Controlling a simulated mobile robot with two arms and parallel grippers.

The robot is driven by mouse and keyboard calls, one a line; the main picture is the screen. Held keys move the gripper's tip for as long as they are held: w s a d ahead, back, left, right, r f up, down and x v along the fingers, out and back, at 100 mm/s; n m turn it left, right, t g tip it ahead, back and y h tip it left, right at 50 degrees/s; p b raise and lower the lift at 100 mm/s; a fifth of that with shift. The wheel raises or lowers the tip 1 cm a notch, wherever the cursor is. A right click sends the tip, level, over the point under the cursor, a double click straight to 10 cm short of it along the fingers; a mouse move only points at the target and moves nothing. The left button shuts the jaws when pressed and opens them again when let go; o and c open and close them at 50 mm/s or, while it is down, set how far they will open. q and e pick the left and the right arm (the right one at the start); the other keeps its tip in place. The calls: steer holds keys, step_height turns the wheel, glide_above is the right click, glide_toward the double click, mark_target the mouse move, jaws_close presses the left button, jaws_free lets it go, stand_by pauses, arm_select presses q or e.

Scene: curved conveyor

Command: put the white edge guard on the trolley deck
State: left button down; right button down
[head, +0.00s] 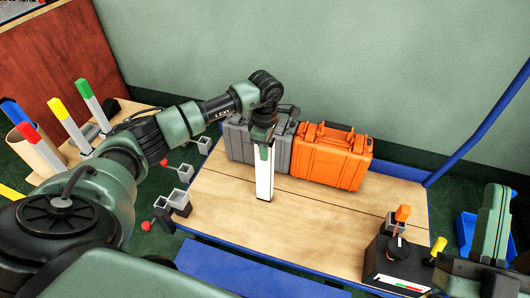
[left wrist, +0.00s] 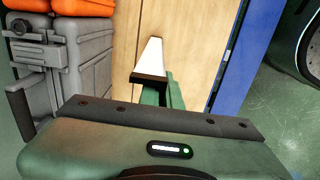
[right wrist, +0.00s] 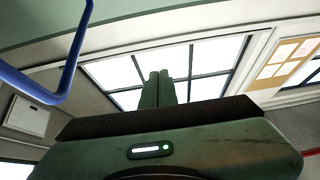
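The white edge guard (head: 264,182) hangs upright below my left gripper (head: 264,150), whose fingers are shut on its upper end. In the left wrist view the guard (left wrist: 151,56) shows as a white strip with a dark end beside the green fingers (left wrist: 163,92). The guard is over the wooden trolley deck (head: 225,205), in front of the grey case; I cannot tell whether its lower end touches the deck. My right gripper (head: 497,200) is at the right, pointing up, shut and empty; its fingers (right wrist: 158,88) are together in the right wrist view.
A grey case (head: 240,140) and an orange case (head: 332,155) stand at the deck's back. A dark control box (head: 385,262) is at the front right. Posts with coloured ends (head: 70,125) stand at the left. A blue rail (head: 485,130) rises at the right. The deck's middle is clear.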

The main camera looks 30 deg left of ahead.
arm_select(q)
steer(key=c, duration=2)
jaws_free()
steer(key=shift+c, duration=0.2)
steer(key=o, duration=0.4)
